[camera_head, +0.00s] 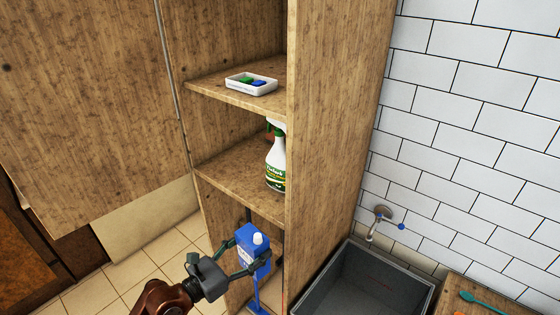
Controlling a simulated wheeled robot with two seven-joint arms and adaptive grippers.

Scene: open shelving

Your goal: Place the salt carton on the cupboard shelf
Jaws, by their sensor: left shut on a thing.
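The salt carton appears to be the blue carton (252,240) with a white spout on its top. My left gripper (246,262) is shut on it, with its fingers on either side of the carton. It is held slightly tilted in front of the lower part of the cupboard, below the shelf with the bottle. The open wooden cupboard has a middle shelf (226,170) and an upper shelf (213,83). My right gripper is not in view.
A white spray bottle (275,163) stands on the middle shelf at its right side. A white tray (250,85) with green and blue items sits on the upper shelf. The left part of the middle shelf is clear. A dark sink (372,290) is at the right.

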